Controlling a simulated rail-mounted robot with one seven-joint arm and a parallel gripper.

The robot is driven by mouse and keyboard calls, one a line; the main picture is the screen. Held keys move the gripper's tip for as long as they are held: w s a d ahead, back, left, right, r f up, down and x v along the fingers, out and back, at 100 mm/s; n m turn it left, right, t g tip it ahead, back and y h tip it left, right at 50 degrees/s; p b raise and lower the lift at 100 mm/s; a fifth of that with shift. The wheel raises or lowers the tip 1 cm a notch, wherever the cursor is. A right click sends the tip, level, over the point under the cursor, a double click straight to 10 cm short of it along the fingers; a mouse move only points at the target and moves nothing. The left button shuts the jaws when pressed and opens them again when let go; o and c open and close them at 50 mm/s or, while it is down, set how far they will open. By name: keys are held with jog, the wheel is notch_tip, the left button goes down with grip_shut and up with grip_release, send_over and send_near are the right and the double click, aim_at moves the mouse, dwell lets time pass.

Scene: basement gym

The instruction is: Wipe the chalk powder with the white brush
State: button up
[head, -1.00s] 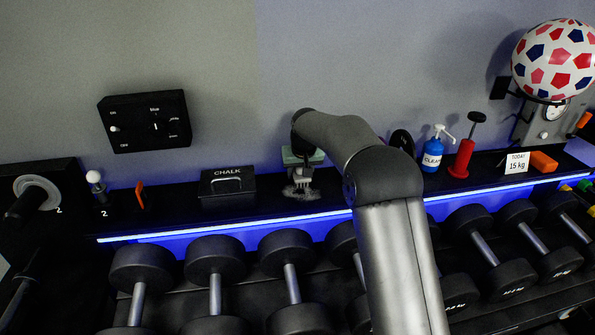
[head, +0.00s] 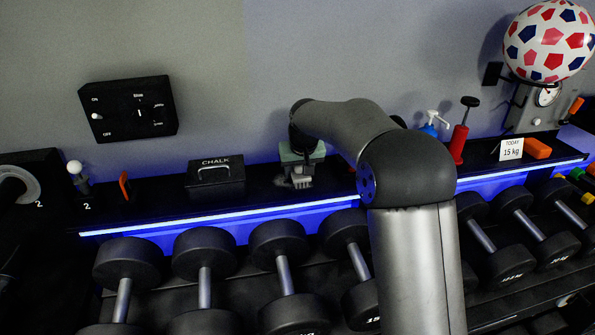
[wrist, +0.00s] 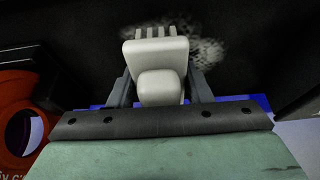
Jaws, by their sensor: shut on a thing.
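The white brush (wrist: 157,62) is held between the two fingers of my gripper (wrist: 160,90) in the wrist view, with its bristles pointing at the dark shelf. In the head view my gripper (head: 301,172) is over the shelf just right of the chalk box, and the brush is small there. The chalk powder (wrist: 205,52) is a pale speckled patch on the shelf, around and right of the bristles in the wrist view. In the head view the powder (head: 284,182) shows as a faint smudge by the brush. Whether the bristles touch the shelf is hard to tell.
The black chalk box (head: 216,171) stands left of my gripper. An orange object (wrist: 22,112) is at the left of the wrist view. Dumbbells (head: 283,243) line the rack below the shelf.

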aim_at(303, 179)
jog(key=shift+s+d, duration=0.1)
jog(key=shift+s, duration=0.45)
jog(key=shift+s+d+f+b, duration=0.1)
jog(key=shift+s+d+b, duration=0.1)
jog(key=shift+s+b, duration=0.55)
jog(key=shift+s+d+f+b, duration=0.1)
jog(key=shift+s+d+b, duration=0.05)
jog(key=shift+s+b, duration=0.6)
jog(key=shift+s+r+p, duration=0.1)
jog(key=shift+r+p, duration=2.25)
jog(key=shift+r, duration=0.75)
jog(key=shift+r, duration=0.1)
jog(key=shift+r+p, duration=1.2)
jog(key=shift+r, duration=0.3)
jog(key=shift+d+f, duration=0.1)
